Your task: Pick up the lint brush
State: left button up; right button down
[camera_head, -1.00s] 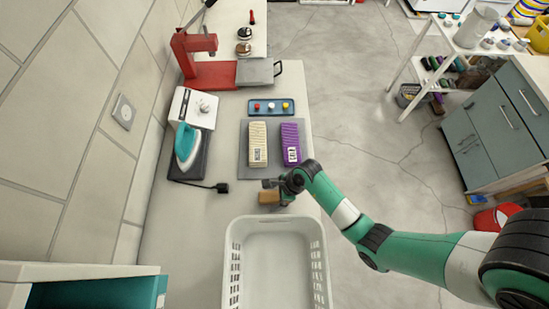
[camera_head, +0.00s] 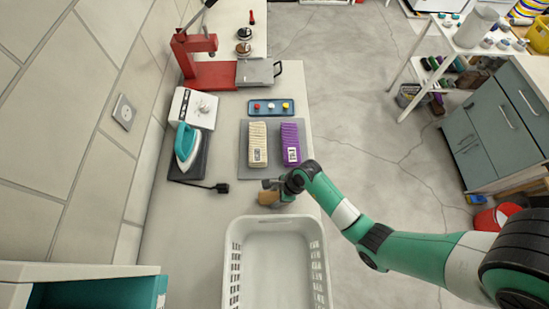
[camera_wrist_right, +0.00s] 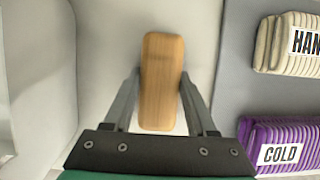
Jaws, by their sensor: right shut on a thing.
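The lint brush (camera_head: 267,198) shows a light wooden back and lies between the white basket and the grey mat in the head view. My right gripper (camera_head: 272,186) reaches it from the right. In the right wrist view the wooden back of the brush (camera_wrist_right: 160,82) sits between the two fingers of my right gripper (camera_wrist_right: 159,90), which is shut on it. The underside of the brush is hidden, and I cannot tell whether it is clear of the table. My left gripper is not in view.
A white basket (camera_head: 234,245) stands just in front of the brush. A cream bundle (camera_head: 257,146) and a purple bundle (camera_head: 290,147) lie on the grey mat (camera_head: 244,160) behind. A teal iron (camera_head: 186,147) and its plug (camera_head: 222,188) are on the left.

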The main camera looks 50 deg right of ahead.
aim_at(272, 196)
jog(key=shift+r, duration=0.1)
jog(key=v, duration=0.4)
jog(key=shift+w+a+r+p, duration=0.3)
jog(key=shift+r+p, duration=0.05)
jog(key=shift+r, duration=0.1)
jog(key=s+r, duration=0.1)
jog(key=s+d+r, duration=0.1)
jog(key=r, duration=0.1)
jog(key=s+r+p, duration=0.1)
jog(key=s, duration=0.1)
jog(key=shift+d+r, duration=0.25)
jog(key=shift+r, duration=0.05)
jog(key=s+d+r+p, duration=0.1)
jog(key=s+d+r, duration=0.2)
jog(key=s, duration=0.5)
jog(key=shift+s+r, duration=0.2)
jog(key=shift+r, duration=0.25)
jog(key=c, duration=0.7)
grip_release()
jog(key=shift+d, duration=0.1)
jog(key=c, duration=0.7)
